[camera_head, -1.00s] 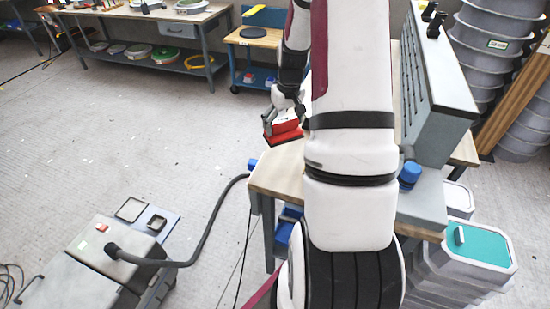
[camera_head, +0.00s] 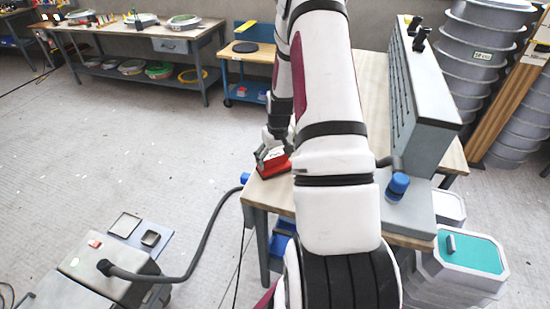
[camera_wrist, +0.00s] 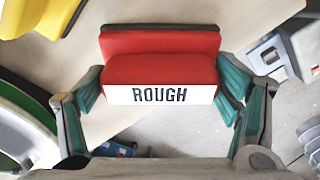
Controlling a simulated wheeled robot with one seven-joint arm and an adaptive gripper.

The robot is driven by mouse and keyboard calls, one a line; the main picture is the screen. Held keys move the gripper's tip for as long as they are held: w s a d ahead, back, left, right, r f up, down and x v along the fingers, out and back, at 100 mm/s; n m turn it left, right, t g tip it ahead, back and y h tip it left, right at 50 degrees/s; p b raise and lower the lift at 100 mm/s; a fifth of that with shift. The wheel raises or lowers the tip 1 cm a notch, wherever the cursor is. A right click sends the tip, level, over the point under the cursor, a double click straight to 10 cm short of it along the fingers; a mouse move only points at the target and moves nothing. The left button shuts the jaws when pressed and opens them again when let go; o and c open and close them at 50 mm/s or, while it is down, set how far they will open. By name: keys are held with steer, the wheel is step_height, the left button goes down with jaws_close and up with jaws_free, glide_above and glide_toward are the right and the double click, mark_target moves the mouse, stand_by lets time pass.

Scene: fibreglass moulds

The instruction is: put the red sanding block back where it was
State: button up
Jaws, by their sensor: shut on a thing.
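The red sanding block (camera_wrist: 160,70) is between my gripper's fingers in the wrist view, with a white label reading "ROUGH" facing the camera. My gripper (camera_wrist: 160,95) is shut on it, one teal-lined finger at each side. In the head view the red block (camera_head: 274,165) shows at the left edge of the wooden workbench (camera_head: 277,193), with my gripper (camera_head: 268,153) at it. My arm hides much of the bench top behind it. I cannot tell whether the block touches the bench.
In the wrist view a yellow object (camera_wrist: 45,15) lies at upper left and a green-rimmed round object (camera_wrist: 22,130) at left. A grey slotted panel unit (camera_head: 425,100) stands on the bench's right. A hose (camera_head: 200,255) runs from a grey machine (camera_head: 105,262) to the bench.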

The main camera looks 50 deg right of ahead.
mark_target(277, 168)
steer(key=shift+f, duration=0.15)
steer(key=o, duration=1.1)
step_height(277, 168, up, 12)
steer(key=s, duration=0.2)
steer(key=a+r+n+t, duration=0.2)
steer(key=a+r, duration=1.6)
steer(key=a, duration=0.1)
steer(key=s+a+r, duration=0.2)
steer(key=s+a, duration=0.2)
steer(key=a, duration=0.1)
steer(key=s+a+r+n+t, duration=0.1)
steer(key=s+a+r, duration=0.1)
steer(key=s+a, duration=0.3)
steer(key=s+a+r+n+t, duration=0.1)
steer(key=s+a+r, duration=0.1)
steer(key=s+a, duration=0.3)
steer(key=shift+r+y+b, duration=0.3)
steer(key=shift+b, duration=0.1)
